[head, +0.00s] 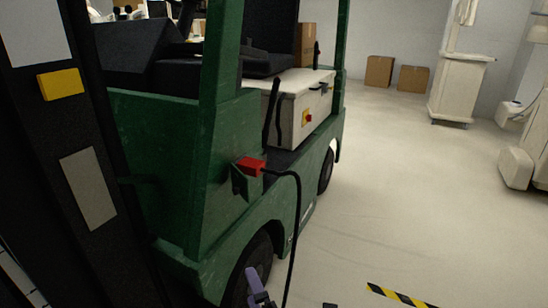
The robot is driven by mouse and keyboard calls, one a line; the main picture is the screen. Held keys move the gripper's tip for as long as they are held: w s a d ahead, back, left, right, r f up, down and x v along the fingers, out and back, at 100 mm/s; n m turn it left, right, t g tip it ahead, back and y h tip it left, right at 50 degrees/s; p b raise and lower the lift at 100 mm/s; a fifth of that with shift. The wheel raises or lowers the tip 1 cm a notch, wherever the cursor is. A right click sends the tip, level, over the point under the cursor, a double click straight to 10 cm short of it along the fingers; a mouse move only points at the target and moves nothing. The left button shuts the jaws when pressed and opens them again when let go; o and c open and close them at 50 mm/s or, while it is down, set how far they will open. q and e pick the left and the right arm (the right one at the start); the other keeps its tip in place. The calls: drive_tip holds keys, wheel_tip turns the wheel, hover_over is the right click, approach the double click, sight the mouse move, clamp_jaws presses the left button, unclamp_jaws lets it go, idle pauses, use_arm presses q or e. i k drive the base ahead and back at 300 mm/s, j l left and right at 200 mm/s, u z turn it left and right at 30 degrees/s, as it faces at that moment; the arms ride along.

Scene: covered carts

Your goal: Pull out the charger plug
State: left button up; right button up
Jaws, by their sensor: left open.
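The red charger plug (250,166) sits in a socket on the side of the green cart (222,130). A black cable (298,215) runs from the plug, arcs to the right and hangs down past the wheel to the bottom edge. My left gripper (259,288) is at the bottom edge, well below the plug and apart from it. Only its greyish-purple tip part shows; it is open, and nothing is seen between its fingers. My right gripper is not seen.
The cart carries a cream box (300,105) with a small red switch. A dark post stands close at left. Cardboard boxes (379,71) and a white cabinet (458,88) stand at the back.

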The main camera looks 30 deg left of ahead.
sight(253, 167)
drive_tip(key=i+l+u, duration=0.15)
drive_tip(key=i+u, duration=0.15)
drive_tip(key=i, duration=0.2)
drive_tip(key=i+l+u, duration=0.35)
drive_tip(key=i, duration=0.15)
drive_tip(key=i+l+u, duration=0.3)
drive_tip(key=i, duration=0.2)
drive_tip(key=i+l+u, duration=0.25)
drive_tip(key=u, duration=0.15)
drive_tip(key=l+z, duration=0.1)
